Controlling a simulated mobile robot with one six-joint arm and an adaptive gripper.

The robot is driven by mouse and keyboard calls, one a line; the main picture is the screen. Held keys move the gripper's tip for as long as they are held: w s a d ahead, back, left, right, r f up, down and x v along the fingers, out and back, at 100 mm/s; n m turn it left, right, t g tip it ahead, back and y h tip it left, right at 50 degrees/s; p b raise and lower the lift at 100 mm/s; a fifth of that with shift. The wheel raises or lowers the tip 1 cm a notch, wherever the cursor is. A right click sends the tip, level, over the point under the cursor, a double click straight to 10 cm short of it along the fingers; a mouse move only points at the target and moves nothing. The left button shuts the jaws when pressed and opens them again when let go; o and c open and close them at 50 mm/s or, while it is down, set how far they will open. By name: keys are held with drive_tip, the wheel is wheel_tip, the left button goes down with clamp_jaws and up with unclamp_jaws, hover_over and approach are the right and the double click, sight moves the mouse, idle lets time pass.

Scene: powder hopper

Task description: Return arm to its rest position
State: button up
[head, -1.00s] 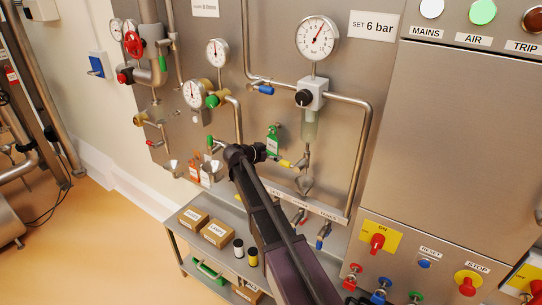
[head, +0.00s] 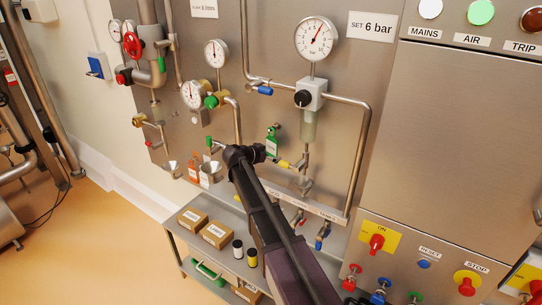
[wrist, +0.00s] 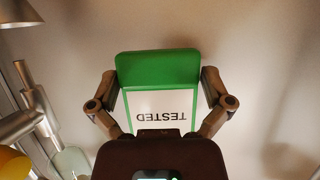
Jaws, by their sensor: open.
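My arm reaches up from the bottom of the head view, and its dark end with my gripper (head: 258,152) is close to the pipework panel. The fingers are hard to make out there. In the wrist view my gripper (wrist: 159,80) is open, with one finger at each side of a green-and-white tag (wrist: 158,68) reading TESTED, upside down. I cannot tell whether the fingers touch it. In the head view a green tag (head: 272,142) hangs on the panel just beside and above the gripper.
The steel panel (head: 262,50) carries gauges, pipes and valves close around the arm's end. An orange-and-white tag (head: 194,168) hangs to the left. Below, a shelf (head: 222,241) holds boxes (head: 216,235) and small jars (head: 238,249). Switches and knobs (head: 377,242) stand at the right.

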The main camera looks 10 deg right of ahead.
drive_tip(key=shift+s+a+f+n+b, duration=0.2)
drive_tip(key=shift+a+f+n+b, duration=0.15)
drive_tip(key=shift+f+b, duration=0.3)
drive_tip(key=s+d+f+n+g+y+p, duration=0.1)
drive_tip(key=s+f+n+g+y, duration=0.2)
drive_tip(key=s, duration=0.6)
drive_tip(key=s+d+f+n+g+y+p, duration=0.1)
drive_tip(key=s+d+f+n+y, duration=0.2)
drive_tip(key=s, duration=0.6)
drive_tip(key=s+a+f+n+g+y, duration=0.1)
drive_tip(key=s+a+n+y, duration=0.1)
drive_tip(key=s, duration=0.5)
drive_tip(key=s+a+f+n+g+y, duration=0.1)
drive_tip(key=s+a+n+y, duration=0.2)
drive_tip(key=s, duration=0.5)
drive_tip(key=shift+a+f+g+y+p, duration=0.25)
drive_tip(key=shift+g+y+p, duration=0.05)
drive_tip(key=shift+g+p, duration=0.15)
drive_tip(key=shift+a, duration=0.1)
